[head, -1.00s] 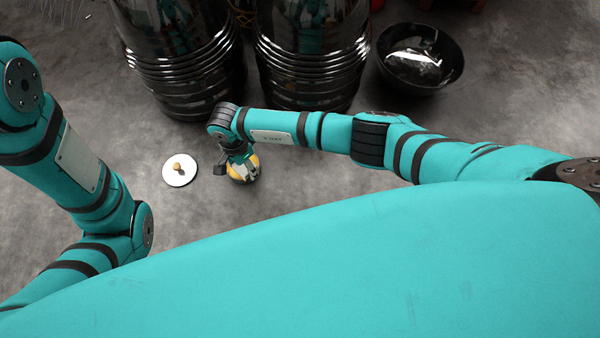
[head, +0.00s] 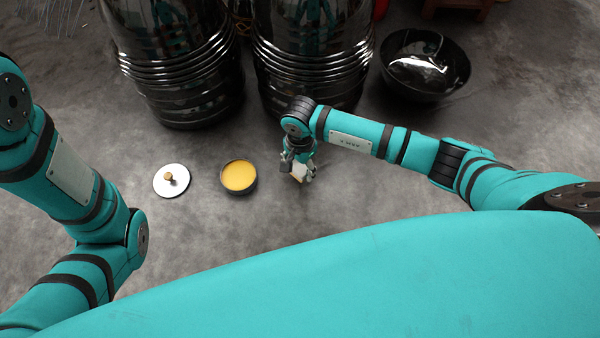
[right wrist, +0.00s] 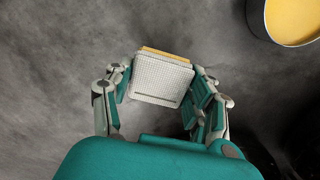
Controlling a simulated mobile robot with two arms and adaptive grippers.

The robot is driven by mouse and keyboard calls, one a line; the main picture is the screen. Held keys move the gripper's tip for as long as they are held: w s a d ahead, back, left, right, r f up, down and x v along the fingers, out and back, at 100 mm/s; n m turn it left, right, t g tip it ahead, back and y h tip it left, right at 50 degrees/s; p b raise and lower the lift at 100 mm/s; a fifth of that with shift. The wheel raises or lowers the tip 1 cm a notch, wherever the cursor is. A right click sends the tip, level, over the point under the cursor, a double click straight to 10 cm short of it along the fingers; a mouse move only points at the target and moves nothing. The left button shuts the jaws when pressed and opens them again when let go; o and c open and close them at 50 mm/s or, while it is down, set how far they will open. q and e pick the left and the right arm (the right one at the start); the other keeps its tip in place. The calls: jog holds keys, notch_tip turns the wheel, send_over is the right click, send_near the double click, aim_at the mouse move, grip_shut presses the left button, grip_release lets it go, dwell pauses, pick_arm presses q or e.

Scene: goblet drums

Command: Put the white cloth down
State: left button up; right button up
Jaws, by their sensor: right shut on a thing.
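The white cloth (right wrist: 162,80) shows in the right wrist view as a small folded, woven square with a yellow-orange edge along its far side. My right gripper (right wrist: 160,88) is shut on it, with a finger at each side. In the head view the right gripper (head: 299,174) hangs over the grey floor, with a pale bit of the cloth (head: 299,172) showing between the fingers. I cannot tell whether the cloth touches the floor. My left arm is at the left of the head view, its gripper out of view.
A dark round tin (head: 238,177) with yellow content stands left of the right gripper; it also shows in the right wrist view (right wrist: 292,20). A white lid (head: 171,180) with a knob lies further left. Black drums (head: 310,60) and a black bowl (head: 425,65) stand behind. Floor right of the gripper is clear.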

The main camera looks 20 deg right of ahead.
aim_at(300, 173)
notch_tip(300, 173, down, 3)
jog(key=b, duration=0.2)
jog(key=shift+f+b, duration=0.2)
jog(key=shift+b, duration=0.2)
jog(key=shift+r, duration=0.15)
jog(key=o, duration=1)
